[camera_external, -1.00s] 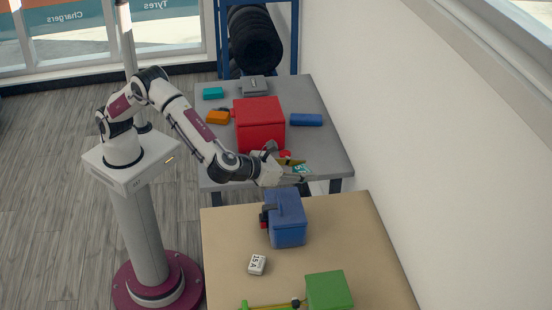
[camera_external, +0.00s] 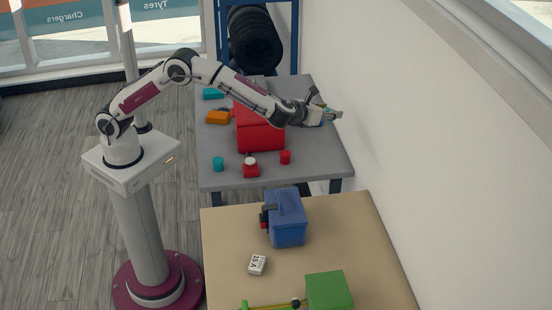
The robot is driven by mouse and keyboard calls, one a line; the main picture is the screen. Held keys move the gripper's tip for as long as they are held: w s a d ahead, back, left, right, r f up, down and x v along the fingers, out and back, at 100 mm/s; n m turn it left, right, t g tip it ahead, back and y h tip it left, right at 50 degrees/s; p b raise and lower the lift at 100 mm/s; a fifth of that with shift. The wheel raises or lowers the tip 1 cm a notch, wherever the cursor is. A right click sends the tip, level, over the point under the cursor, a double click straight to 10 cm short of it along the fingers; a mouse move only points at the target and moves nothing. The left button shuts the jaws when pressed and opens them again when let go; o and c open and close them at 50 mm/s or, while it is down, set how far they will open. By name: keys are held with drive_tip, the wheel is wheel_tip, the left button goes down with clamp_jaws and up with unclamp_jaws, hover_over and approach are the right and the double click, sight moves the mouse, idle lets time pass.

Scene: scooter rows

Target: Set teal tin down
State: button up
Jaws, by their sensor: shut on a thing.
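My gripper (camera_external: 331,115) is held out over the right edge of the grey table, near the wall. It is shut on the teal tin (camera_external: 328,110), which shows only as a small teal patch at the fingers. The fingers hide most of the tin, and I cannot tell its height above the table. The grey table (camera_external: 325,165) has a clear surface at its front right.
A red box (camera_external: 261,137) stands mid-table, partly behind my arm. A teal cylinder (camera_external: 218,163), a red item with a white top (camera_external: 250,168) and a red cylinder (camera_external: 285,157) stand in front. An orange block (camera_external: 218,117) and teal block (camera_external: 213,93) lie left.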

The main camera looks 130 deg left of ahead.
drive_tip(key=s+a+n+g, duration=0.2)
drive_tip(key=s+a, duration=0.6)
drive_tip(key=a, duration=0.3)
hover_over(321, 149)
wheel_tip(321, 149, down, 14)
drive_tip(key=shift+f, duration=0.35)
drive_tip(key=shift+f, duration=3.1)
drive_tip(key=shift+f, duration=1.85)
drive_tip(key=shift+f, duration=0.15)
drive_tip(key=o, duration=1.2)
